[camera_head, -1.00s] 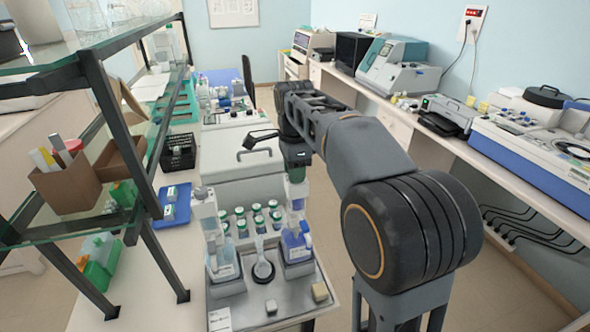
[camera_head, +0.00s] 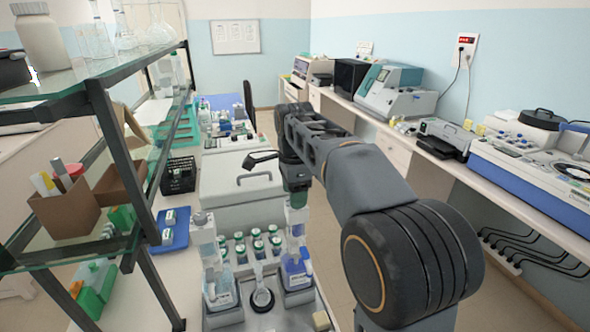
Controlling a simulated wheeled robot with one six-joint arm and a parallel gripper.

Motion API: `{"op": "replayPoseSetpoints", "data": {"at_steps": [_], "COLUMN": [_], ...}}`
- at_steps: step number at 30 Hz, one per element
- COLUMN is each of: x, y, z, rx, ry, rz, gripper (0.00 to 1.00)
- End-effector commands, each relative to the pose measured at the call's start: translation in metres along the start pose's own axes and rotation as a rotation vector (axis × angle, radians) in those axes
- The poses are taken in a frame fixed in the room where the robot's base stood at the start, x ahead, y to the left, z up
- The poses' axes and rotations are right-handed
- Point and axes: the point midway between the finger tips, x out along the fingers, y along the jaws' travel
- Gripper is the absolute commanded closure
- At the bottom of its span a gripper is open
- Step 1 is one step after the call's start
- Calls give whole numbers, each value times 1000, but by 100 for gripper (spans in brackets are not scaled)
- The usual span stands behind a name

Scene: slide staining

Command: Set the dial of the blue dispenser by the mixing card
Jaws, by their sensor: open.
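The blue dispenser (camera_head: 297,271) is a bottle of blue liquid with a pale upper part, standing upright at the right of the tray on the left bench. My gripper (camera_head: 296,196) points down over the top of this dispenser and is open. Whether it touches the top I cannot tell. The dial is too small to make out. A second dispenser (camera_head: 219,290), with paler liquid, stands to the left. No mixing card can be made out now.
Several green-capped bottles (camera_head: 257,245) stand behind the dispensers, and a round-based clear item (camera_head: 262,298) stands between them. A white lidded box (camera_head: 243,190) is behind. A glass shelf with a dark frame (camera_head: 115,130) rises at the left.

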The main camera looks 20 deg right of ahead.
Motion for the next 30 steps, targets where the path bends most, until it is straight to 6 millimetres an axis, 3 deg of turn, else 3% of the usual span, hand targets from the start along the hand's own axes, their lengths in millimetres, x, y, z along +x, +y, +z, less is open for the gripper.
{"op": "replayPoseSetpoints", "data": {"at_steps": [12, 18, 30], "x": [-84, -112, -127], "y": [-1, 0, 0], "z": [0, 0, 0], "rx": [0, 0, 0], "ry": [0, 0, 0], "rz": [-3, -2, 0], "gripper": [43, 43, 43]}}
